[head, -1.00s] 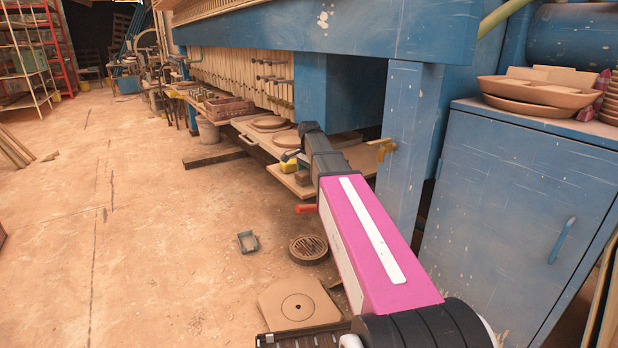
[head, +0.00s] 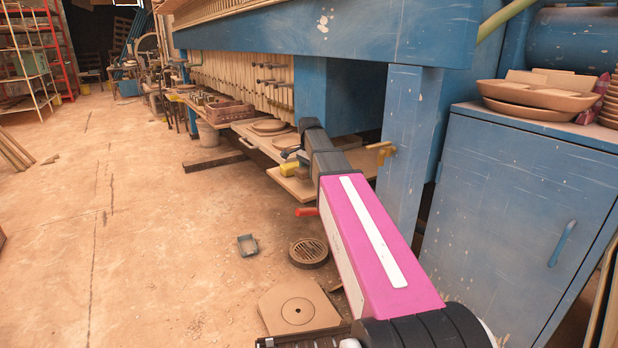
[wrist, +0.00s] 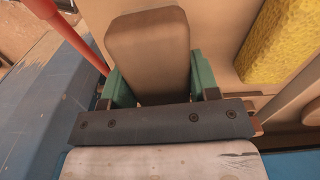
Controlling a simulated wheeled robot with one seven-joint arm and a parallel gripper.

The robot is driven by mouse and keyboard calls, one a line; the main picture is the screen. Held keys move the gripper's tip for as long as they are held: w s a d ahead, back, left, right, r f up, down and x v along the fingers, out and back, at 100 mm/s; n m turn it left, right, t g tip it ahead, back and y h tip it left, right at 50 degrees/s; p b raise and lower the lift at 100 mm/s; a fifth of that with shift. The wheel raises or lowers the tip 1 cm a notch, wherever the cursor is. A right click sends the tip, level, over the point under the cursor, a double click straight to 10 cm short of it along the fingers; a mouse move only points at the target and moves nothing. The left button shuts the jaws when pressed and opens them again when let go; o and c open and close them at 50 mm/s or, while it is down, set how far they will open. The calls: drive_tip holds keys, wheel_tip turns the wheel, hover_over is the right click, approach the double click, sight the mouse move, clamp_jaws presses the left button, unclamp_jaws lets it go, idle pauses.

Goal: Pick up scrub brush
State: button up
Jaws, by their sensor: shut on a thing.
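The scrub brush (wrist: 148,45) shows in the wrist view as a brown, rounded wooden block seen from above. Its bristles are hidden. My gripper (wrist: 152,88) has a green finger on each side of the block and is shut on it. In the head view my arm reaches over the low shelf under the blue press, and its dark end link hides most of the gripper and the brush.
A yellow sponge (wrist: 283,40) lies close to the right of the brush in the wrist view. A red handle (wrist: 72,32) runs near the left finger. A wooden shelf board (head: 299,187) lies below, beside a blue post (head: 401,150). Open floor (head: 150,240) is at left.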

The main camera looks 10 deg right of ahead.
drive_tip(key=s+a+r, duration=0.7)
drive_tip(key=a+r, duration=0.1)
drive_tip(key=a, duration=0.1)
drive_tip(key=shift+s+r, duration=0.15)
drive_tip(key=shift+r, duration=0.05)
drive_tip(key=shift+o, duration=0.7)
drive_tip(key=shift+f, duration=0.1)
